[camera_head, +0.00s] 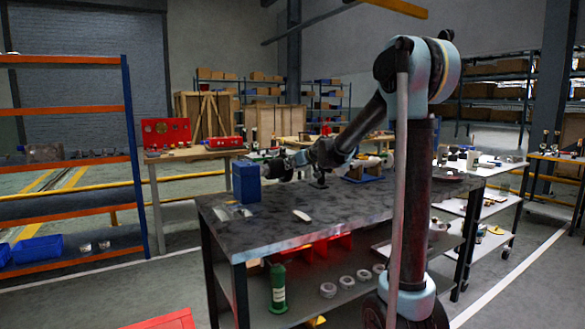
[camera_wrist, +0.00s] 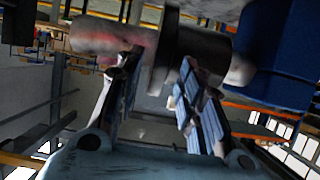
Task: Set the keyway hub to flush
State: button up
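In the wrist view, a horizontal shaft (camera_wrist: 95,38) with a dark, wide collar runs across the top. The collar looks like the keyway hub (camera_wrist: 163,62), though I cannot make out a keyway. A blue block-shaped housing (camera_wrist: 283,55) is at its right end. My gripper (camera_wrist: 160,72) has its two ribbed fingers apart, one on each side of the hub's lower part. A gap shows by the left finger; contact at the right finger is unclear. In the head view my gripper (camera_head: 280,167) is beside the blue housing (camera_head: 246,182) above the bench; the hub is too small to tell.
The dark bench top (camera_head: 335,215) has a small pale part (camera_head: 302,215) and a metal plate (camera_head: 233,212) near its front left. A blue-based machine (camera_head: 362,175) stands farther right. Its lower shelf holds a green bottle (camera_head: 277,288) and several rings. Blue-orange racks (camera_head: 70,160) stand left.

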jog(key=shift+w+a+f, duration=0.25)
jog(key=shift+w+a, duration=0.15)
jog(key=shift+w, duration=0.15)
grip_shut()
jog(key=shift+w, duration=0.1)
